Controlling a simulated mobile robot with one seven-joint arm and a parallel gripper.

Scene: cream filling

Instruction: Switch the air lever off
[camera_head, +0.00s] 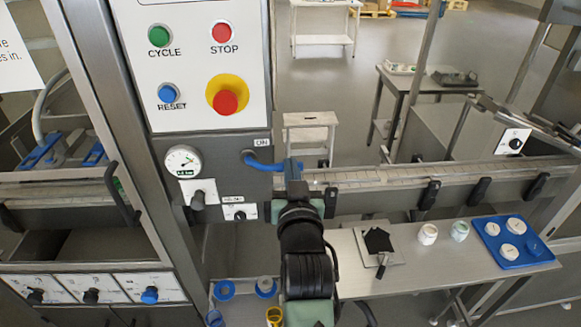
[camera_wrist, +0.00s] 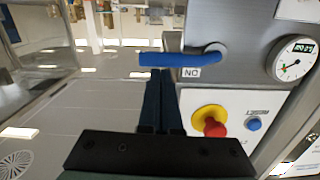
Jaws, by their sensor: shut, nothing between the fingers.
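The blue air lever (camera_head: 263,164) sticks out sideways to the right from its pivot on the grey panel, just below the ON label (camera_head: 262,142). In the wrist view the lever (camera_wrist: 165,59) lies nearly level beside the ON label (camera_wrist: 190,72), which appears upside down. My gripper (camera_head: 292,168) is at the lever's free end in the head view. In the wrist view its closed fingers (camera_wrist: 163,78) reach up to the lever's edge, with nothing between them. I cannot tell whether they touch it.
A round gauge (camera_head: 183,161) and a small black knob (camera_head: 240,214) sit on the same panel. The red emergency button (camera_head: 226,102) is above. A conveyor rail (camera_head: 390,178) runs behind my gripper. A steel table (camera_head: 345,262) with a blue tray (camera_head: 490,252) stands below right.

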